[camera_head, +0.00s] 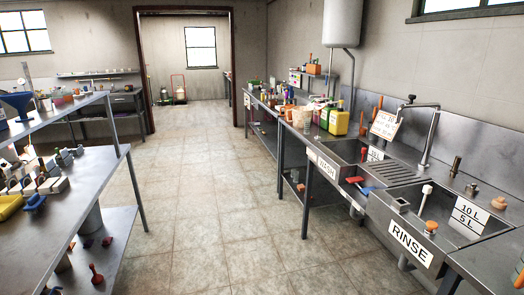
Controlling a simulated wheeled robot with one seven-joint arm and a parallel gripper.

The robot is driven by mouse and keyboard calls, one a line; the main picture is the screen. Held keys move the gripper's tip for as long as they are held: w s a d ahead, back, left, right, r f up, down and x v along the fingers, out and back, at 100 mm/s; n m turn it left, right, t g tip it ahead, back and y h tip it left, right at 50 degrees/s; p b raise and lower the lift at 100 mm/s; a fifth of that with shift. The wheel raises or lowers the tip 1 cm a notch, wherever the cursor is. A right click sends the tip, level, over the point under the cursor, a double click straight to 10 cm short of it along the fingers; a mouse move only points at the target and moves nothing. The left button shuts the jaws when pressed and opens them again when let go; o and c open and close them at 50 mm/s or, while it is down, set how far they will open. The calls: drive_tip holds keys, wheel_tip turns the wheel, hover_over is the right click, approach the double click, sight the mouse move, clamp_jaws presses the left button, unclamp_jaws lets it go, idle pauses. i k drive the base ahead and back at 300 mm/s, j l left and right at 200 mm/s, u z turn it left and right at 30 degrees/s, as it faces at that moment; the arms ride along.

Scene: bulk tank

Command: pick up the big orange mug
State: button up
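I cannot make out a big orange mug for certain. A small orange object (314,69) stands on a raised shelf at the back of the right-hand counter; it is too small to tell whether it is a mug. More small orange items (286,109) sit in the clutter on that counter, partly hidden by other things. My gripper is not in view.
A steel sink unit with a basin labelled RINSE (410,243) runs along the right wall. A yellow jug (339,122) stands behind it. A steel table (75,215) with several tools is at left. The tiled floor (200,190) between is clear to the doorway.

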sight(299, 113)
drive_tip(key=i, duration=3.75)
drive_tip(key=i+z, duration=0.1)
drive_tip(key=i, duration=0.45)
drive_tip(key=i+j+z, duration=0.1)
drive_tip(key=i, duration=0.45)
